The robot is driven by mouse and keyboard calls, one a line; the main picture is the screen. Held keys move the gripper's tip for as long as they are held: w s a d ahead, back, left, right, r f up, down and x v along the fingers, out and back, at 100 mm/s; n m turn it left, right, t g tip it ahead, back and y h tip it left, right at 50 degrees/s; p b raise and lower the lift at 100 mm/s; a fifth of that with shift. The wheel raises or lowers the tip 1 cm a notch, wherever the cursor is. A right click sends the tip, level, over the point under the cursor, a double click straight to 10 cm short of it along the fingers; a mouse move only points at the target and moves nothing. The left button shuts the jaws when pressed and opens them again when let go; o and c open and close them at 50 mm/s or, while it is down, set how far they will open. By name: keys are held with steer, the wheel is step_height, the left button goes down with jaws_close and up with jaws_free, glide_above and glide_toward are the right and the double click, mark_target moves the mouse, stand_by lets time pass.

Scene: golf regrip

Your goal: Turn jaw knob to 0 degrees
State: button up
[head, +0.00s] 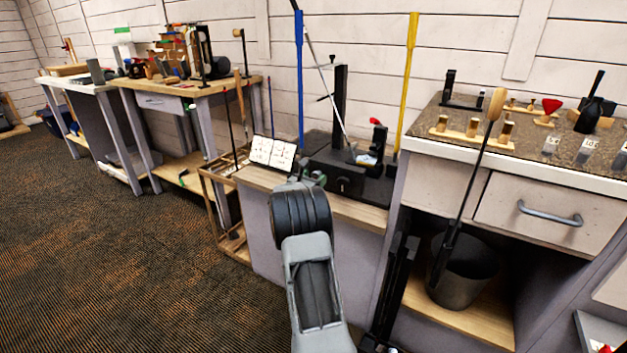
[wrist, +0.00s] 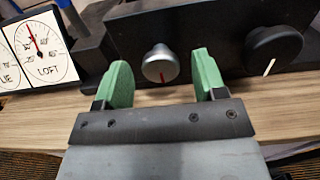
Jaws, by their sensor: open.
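A round silver knob (wrist: 160,65) with a red mark pointing down sits on the front of the black machine (wrist: 215,35). A larger black knob (wrist: 274,52) with a white line pointing down and slightly left is to its right. No label tells which one is the jaw knob. My gripper (wrist: 162,80) is open, with its green fingers on either side of the silver knob and apart from it in the picture. In the head view my gripper (head: 312,179) is in front of the black machine (head: 360,183), and my arm hides part of the bench.
A card with LIE and LOFT dials (wrist: 38,48) stands left of the knobs. The wooden bench top (wrist: 215,100) runs below the machine. In the head view, a club (head: 470,185) leans in a dark bin (head: 465,275) at right. Open carpet (head: 130,270) lies at left.

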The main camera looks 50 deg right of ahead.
steer(key=shift+d, duration=0.2)
steer(key=shift+c, duration=0.4)
steer(key=c, duration=0.8)
